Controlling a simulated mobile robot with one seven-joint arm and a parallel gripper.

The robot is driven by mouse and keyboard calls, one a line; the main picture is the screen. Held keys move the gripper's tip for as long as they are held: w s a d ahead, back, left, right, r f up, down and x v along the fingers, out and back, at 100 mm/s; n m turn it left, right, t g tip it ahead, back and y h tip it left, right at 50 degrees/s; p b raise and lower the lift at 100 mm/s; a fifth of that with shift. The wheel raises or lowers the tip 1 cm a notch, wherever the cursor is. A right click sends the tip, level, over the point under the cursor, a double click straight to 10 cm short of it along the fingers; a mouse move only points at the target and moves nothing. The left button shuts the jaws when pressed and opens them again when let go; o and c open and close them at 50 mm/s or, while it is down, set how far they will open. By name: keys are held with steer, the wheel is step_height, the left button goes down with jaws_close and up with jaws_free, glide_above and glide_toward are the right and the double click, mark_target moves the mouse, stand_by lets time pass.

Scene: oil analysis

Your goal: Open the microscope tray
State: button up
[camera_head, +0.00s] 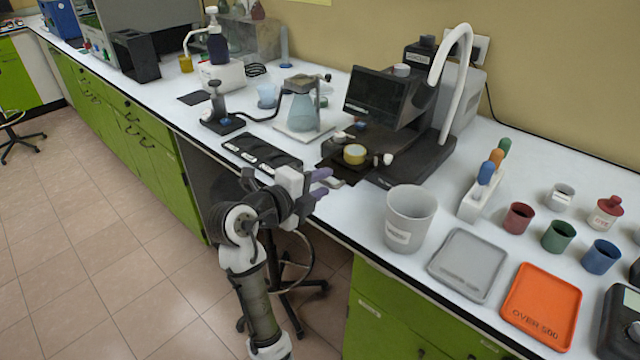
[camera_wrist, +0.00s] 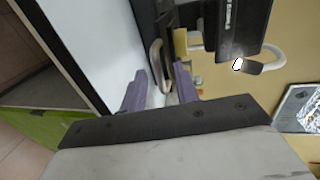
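The black microscope (camera_head: 385,95) stands against the wall on the white bench in the head view. Its tray (camera_head: 335,168) sits low at the front, with a yellow round item (camera_head: 354,154) near it. My gripper (camera_head: 321,183) has purple fingers and is at the bench's front edge, close to the tray's front. In the wrist view my gripper (camera_wrist: 160,75) is open, its fingers apart. A pale looped handle (camera_wrist: 156,60) shows just beyond and between the fingertips. I cannot tell whether either finger touches it. The dark microscope body (camera_wrist: 232,25) shows at the top right there.
A black slotted holder (camera_head: 262,153) lies left of my gripper. A large pale beaker (camera_head: 409,217) stands to the right, beside a grey tray (camera_head: 467,264) and an orange tray (camera_head: 542,305). A flask (camera_head: 303,110) stands behind. Floor is free to the left.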

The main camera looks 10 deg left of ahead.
steer(key=b+v, duration=0.3)
steer(key=v, duration=1)
steer(key=shift+s+a, duration=0.2)
steer(key=shift+s, duration=0.15)
